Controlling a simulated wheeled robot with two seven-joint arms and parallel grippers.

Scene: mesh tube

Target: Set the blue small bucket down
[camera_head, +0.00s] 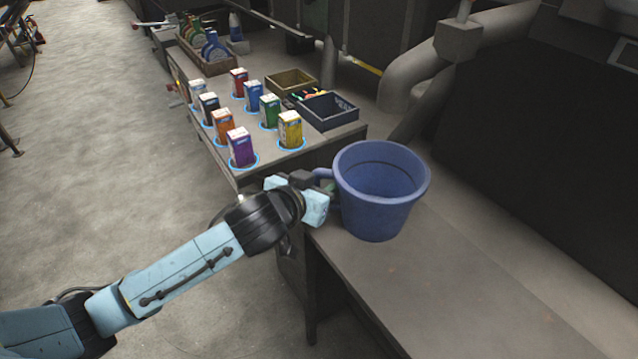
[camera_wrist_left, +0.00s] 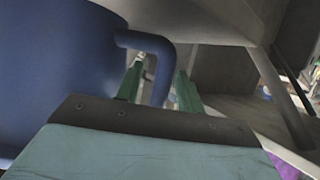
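My left gripper (camera_head: 324,187) is at the bucket's left side, at the handle. The bucket looks empty. My right gripper is not in view.
The grey table (camera_head: 460,290) is clear in front of and right of the bucket. A further table carries several coloured cartons (camera_head: 241,147) on blue-ringed spots, a dark tray (camera_head: 328,112), a yellowish tray (camera_head: 291,82) and a crate with bottles (camera_head: 208,62).

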